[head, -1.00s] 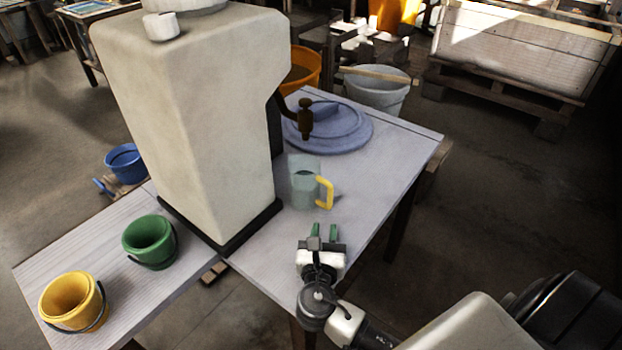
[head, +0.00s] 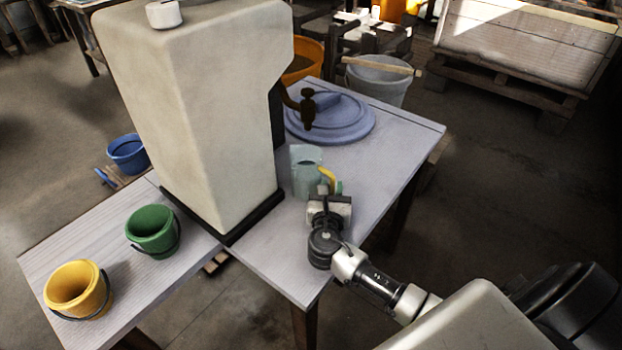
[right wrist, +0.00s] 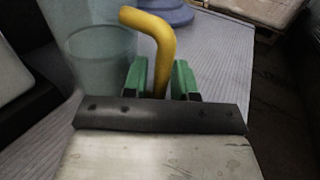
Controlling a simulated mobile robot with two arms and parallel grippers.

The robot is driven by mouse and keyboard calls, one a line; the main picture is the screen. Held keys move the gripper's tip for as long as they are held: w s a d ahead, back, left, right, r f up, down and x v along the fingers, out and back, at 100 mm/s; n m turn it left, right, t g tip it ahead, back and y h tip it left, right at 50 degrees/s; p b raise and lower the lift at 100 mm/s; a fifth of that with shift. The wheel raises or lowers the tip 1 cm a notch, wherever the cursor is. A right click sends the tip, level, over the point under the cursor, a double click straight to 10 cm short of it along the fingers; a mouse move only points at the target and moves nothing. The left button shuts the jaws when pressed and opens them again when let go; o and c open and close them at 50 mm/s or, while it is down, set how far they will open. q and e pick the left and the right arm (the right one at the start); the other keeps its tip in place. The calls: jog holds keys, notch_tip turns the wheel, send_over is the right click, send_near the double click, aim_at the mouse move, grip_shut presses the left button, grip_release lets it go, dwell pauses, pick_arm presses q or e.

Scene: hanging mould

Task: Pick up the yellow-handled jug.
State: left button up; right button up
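The jug (head: 305,172) is clear grey-green with a yellow handle (head: 329,178) on its right side. It stands upright on the table, beside the big beige block. In the right wrist view the jug (right wrist: 100,55) is left of centre and its yellow handle (right wrist: 161,50) runs down between the green fingertips. My right gripper (head: 328,189) is at the handle; in the right wrist view its fingers (right wrist: 161,80) stand apart, one on each side of the handle. A small gap shows on the left; contact on the right is unclear. My left gripper is not in view.
The beige block (head: 200,120) stands close left of the jug. A blue round lid (head: 345,130) lies behind it, below a dark tap (head: 308,105). Green (head: 152,232) and yellow (head: 77,290) buckets stand at the left. The table's right side (head: 385,175) is clear.

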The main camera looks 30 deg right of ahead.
grip_shut()
jog(key=shift+r, duration=0.15)
